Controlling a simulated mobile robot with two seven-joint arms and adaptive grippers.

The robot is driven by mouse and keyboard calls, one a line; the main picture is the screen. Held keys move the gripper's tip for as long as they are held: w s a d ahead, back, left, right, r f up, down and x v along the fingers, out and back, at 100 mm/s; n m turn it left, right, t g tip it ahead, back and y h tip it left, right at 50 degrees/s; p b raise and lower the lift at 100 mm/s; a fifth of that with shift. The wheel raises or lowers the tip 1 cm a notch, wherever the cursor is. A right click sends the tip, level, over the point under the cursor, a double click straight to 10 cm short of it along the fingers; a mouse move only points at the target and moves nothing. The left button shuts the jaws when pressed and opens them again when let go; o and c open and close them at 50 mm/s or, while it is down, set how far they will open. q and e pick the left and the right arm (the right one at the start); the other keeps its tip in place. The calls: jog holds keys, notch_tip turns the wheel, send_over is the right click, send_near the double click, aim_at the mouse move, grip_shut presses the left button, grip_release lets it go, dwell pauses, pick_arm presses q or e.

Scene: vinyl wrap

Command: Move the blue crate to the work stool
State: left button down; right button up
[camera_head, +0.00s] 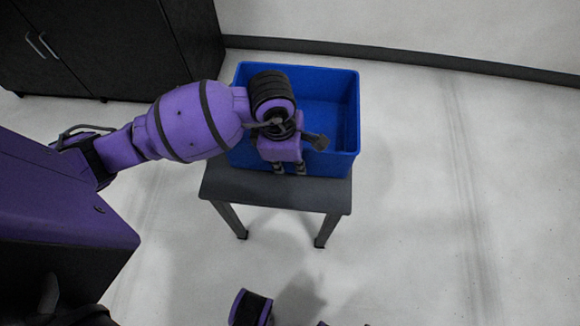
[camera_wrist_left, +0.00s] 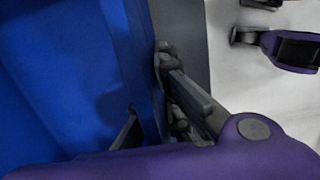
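The blue crate (camera_head: 335,95) is an open, empty-looking box. It appears upright on the dark grey work stool (camera_head: 275,192), toward the back of its top. My left gripper (camera_head: 290,165) is at the crate's near wall. In the left wrist view the blue crate (camera_wrist_left: 60,70) fills the left side. There the left gripper (camera_wrist_left: 148,95) has one dark finger on each side of the wall; whether they press on it is unclear. Part of my right gripper (camera_wrist_left: 250,25) shows at the upper right, apart from the crate. Its finger opening is unclear.
A dark cabinet (camera_head: 90,50) with two handles stands at the upper left. A dark baseboard (camera_head: 430,58) runs along the back wall. The pale floor (camera_head: 450,200) to the right of the stool is clear.

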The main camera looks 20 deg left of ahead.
aim_at(291, 171)
pick_arm(q)
jog(key=shift+w+f, duration=0.2)
jog(key=shift+w, duration=0.05)
jog(key=shift+a+f, duration=0.1)
jog(key=shift+f, duration=1.5)
jog(key=c, duration=2.4)
grip_release()
jog(key=shift+f+b, duration=0.15)
jog(key=shift+b, duration=0.15)
jog(key=o, duration=0.4)
jog(key=shift+r, duration=0.25)
jog(key=r, duration=0.4)
jog(key=a+r+p, duration=0.1)
jog(key=r, duration=0.6)
jog(key=shift+s+a+r+p, duration=0.15)
jog(key=shift+s+r+p, duration=0.15)
jog(key=shift+s+r, duration=0.1)
